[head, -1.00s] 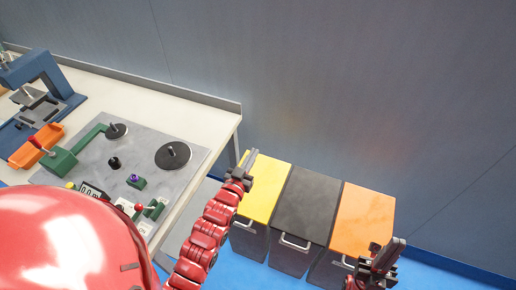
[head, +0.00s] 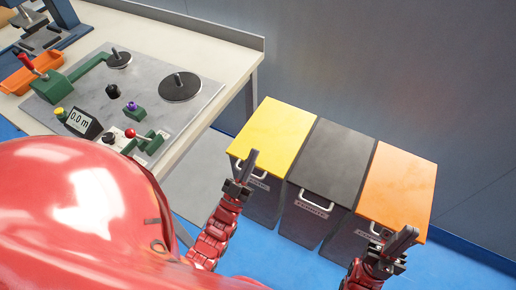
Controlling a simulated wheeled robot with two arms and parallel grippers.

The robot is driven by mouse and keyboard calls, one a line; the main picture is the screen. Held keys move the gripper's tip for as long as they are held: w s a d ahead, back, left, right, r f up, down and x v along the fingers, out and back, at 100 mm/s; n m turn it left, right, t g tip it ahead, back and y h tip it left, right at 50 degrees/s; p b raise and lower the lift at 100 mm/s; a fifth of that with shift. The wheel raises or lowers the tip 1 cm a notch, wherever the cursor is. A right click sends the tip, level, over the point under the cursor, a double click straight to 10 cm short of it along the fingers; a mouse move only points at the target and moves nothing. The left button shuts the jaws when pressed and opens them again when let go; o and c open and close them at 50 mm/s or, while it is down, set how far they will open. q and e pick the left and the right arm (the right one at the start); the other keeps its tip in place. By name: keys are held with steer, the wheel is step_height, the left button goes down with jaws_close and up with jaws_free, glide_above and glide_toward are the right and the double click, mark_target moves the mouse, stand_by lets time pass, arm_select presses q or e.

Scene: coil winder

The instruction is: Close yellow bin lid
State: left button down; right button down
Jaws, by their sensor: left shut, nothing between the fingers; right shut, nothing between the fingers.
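The yellow bin lid (head: 272,133) lies flat and shut on the leftmost of three dark bins, with a light handle (head: 252,171) on the bin's front. My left gripper (head: 251,158) is shut and empty. In the picture it overlaps the front left edge of the yellow lid; I cannot tell whether it touches. My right gripper (head: 405,236) is shut and empty, in front of the orange-lidded bin.
A black lid (head: 335,158) and an orange lid (head: 397,190) lie shut on the bins to the right. A white workbench (head: 225,60) with the winder panel stands left of the bins. A grey wall is behind. Blue floor shows in front.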

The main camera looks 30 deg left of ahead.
arm_select(q)
step_height(320, 180, down, 12)
steer(key=s+t+b, duration=0.2)
steer(key=b, duration=0.7)
steer(key=shift+f, duration=0.15)
